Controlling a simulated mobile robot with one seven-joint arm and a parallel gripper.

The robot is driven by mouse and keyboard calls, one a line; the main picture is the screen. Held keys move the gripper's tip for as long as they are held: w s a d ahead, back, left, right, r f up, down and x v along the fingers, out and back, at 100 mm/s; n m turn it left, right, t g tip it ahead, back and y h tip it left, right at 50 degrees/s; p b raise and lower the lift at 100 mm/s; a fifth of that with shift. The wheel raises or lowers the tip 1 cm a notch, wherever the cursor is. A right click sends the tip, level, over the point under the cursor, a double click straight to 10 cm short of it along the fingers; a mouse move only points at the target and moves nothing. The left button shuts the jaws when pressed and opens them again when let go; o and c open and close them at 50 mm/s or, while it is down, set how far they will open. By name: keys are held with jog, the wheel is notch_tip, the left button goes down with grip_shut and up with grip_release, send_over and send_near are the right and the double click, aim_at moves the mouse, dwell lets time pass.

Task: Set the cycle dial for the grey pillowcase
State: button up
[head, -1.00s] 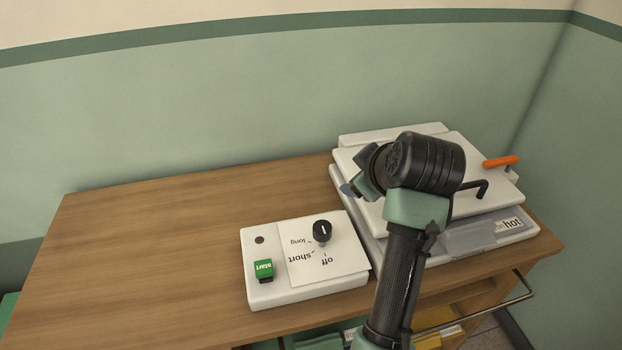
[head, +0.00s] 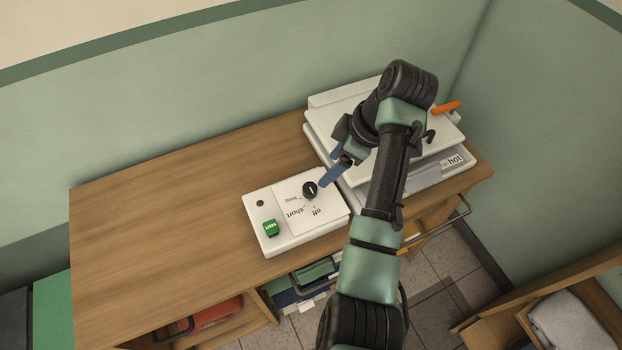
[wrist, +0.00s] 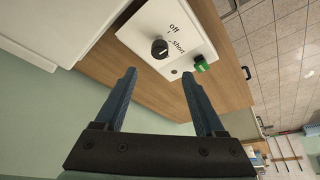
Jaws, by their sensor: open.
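The cycle dial (head: 310,190) is a round black knob with a white mark on a white control box (head: 262,240). Labels off, short and long are printed around it; I cannot tell exactly where the mark points. In the wrist view, the dial (wrist: 159,48) lies ahead, between the lines of the two fingers. My gripper (head: 329,177) has blue fingers, open and empty, close to the dial on its right side, apparently not touching it. The open fingers also show in the wrist view (wrist: 158,73). A pale grey cloth (head: 568,328), possibly the pillowcase, lies in a wooden container at lower right.
A green start button (head: 270,228) sits on the same box. A white press-like appliance (head: 336,118) with an orange handle (head: 446,108) and a "hot" label stands right of it. The wooden table (head: 150,230) is clear on the left. Folded coloured items fill shelves below.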

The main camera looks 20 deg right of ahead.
aim_at(310, 187)
jog(key=x, duration=1.1)
jog(key=shift+r, duration=0.1)
grip_shut()
